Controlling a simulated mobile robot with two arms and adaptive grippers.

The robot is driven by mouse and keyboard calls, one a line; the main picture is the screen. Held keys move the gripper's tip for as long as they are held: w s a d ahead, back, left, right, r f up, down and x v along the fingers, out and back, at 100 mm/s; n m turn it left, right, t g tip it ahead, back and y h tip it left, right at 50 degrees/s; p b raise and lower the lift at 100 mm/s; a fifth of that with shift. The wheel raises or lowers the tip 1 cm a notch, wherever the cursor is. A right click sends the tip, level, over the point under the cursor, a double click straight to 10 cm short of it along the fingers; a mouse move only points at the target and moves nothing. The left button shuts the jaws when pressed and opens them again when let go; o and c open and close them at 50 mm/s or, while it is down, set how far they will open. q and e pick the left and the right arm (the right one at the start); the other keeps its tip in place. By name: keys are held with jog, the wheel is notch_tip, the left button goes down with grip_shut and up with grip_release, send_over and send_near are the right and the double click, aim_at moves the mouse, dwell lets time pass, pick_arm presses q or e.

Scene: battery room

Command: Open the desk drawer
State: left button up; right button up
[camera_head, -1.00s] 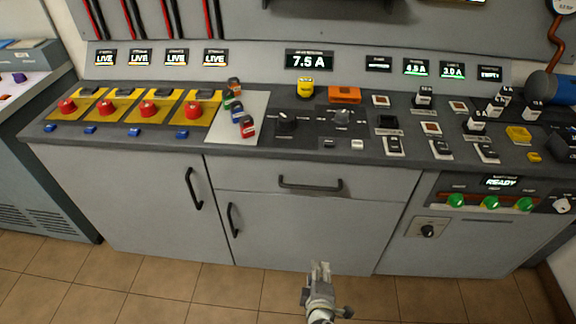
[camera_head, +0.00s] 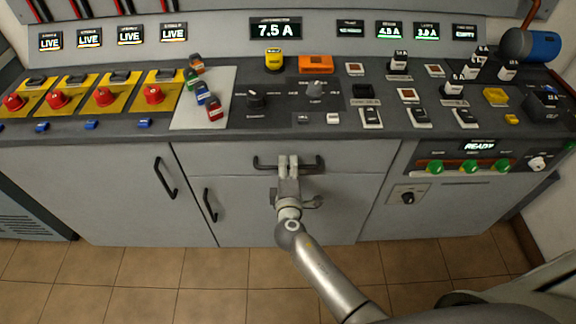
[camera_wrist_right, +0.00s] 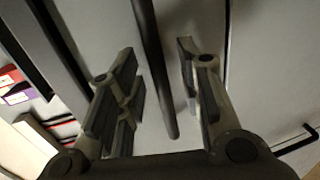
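The desk drawer (camera_head: 215,158) is a wide grey front under the desktop, and it looks closed and flush with the cabinet. Its dark bar handle (camera_head: 315,162) runs sideways across the front. My right gripper (camera_head: 288,162) is at the middle of this handle and hides part of it. In the right wrist view, the handle (camera_wrist_right: 150,45) passes between the two spread fingers of my right gripper (camera_wrist_right: 160,80), with gaps on both sides. I cannot tell exactly how deep the bar sits between them. My left gripper is not in view.
Below the drawer is a cabinet door with an upright handle (camera_head: 210,205); another door handle (camera_head: 165,178) is to its left. The desktop holds switches, knobs and red buttons (camera_head: 153,94). A panel with green knobs (camera_head: 435,167) is at right. The tiled floor (camera_head: 215,275) in front is clear.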

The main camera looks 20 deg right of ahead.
jog(key=shift+w+d+f, duration=0.15)
jog(key=shift+w+d, duration=0.05)
jog(key=shift+w, duration=0.3)
grip_shut()
